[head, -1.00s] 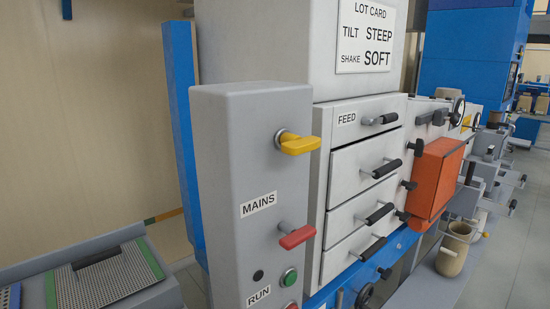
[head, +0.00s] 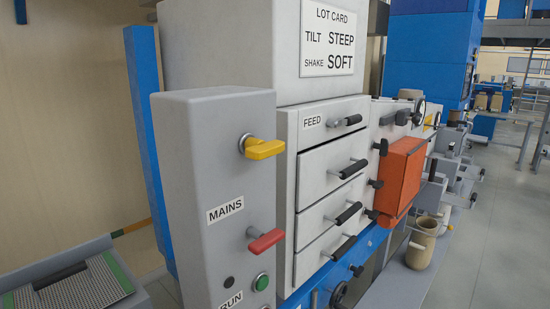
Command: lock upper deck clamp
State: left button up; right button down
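A grey-white machine holds a stack of pale panels with black bar handles. The top panel (head: 320,134) is labelled FEED, and its handle (head: 345,121) sticks out. Small black knobs stand along the right edge of the stack, beside an orange box (head: 399,178): an upper one (head: 381,146), a middle one (head: 376,184) and a lower one (head: 371,214). I cannot tell which part is the upper deck clamp, or whether it is locked. Neither of my grippers is in view.
A grey control cabinet (head: 190,190) in front carries a yellow handle (head: 264,149), a red handle (head: 265,241) marked MAINS and a green button (head: 261,282). A lot card (head: 328,42) reads STEEP, SOFT.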

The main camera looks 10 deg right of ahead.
aim_at(383, 147)
jog(key=l+z, duration=0.1)
jog(key=l, duration=0.3)
jog(key=i+l+z, duration=0.15)
jog(key=l, duration=0.2)
jog(key=l+z, duration=0.1)
jog(key=l, duration=0.25)
jog(key=i+l+z, duration=0.1)
jog(key=l, duration=0.25)
jog(key=i+l+z, duration=0.15)
jog(key=l, duration=0.2)
